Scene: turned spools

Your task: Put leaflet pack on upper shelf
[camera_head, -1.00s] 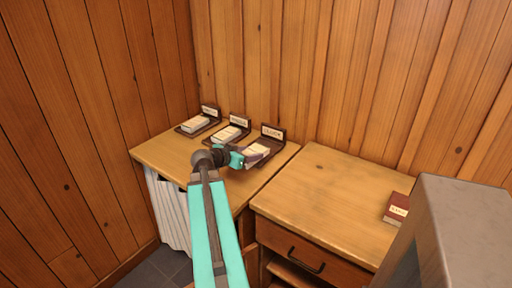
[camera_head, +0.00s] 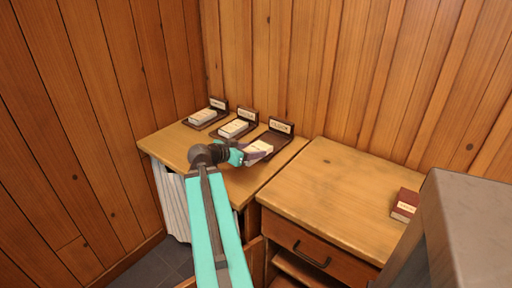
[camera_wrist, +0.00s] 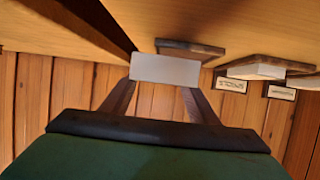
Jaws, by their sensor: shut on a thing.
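A white leaflet pack (camera_head: 260,148) is held at the front of the right-hand dark labelled stand (camera_head: 276,137) on the left cabinet top. My gripper (camera_head: 250,154) is shut on the pack. In the wrist view the pale pack (camera_wrist: 165,69) sits between the two fingers of my gripper (camera_wrist: 163,84). Bare stand base shows between the pack and its upright label. I cannot tell whether the pack still touches the stand. A shelf (camera_head: 296,268) shows below the drawer of the right cabinet, partly cut off by the picture's edge.
Two similar stands hold packs, one in the middle (camera_head: 233,128) and one at left (camera_head: 202,117). A dark red labelled box (camera_head: 405,205) sits on the right cabinet top (camera_head: 325,190), otherwise clear. A drawer (camera_head: 312,250) is shut below it. Pleated white cloth (camera_head: 172,205) hangs at left.

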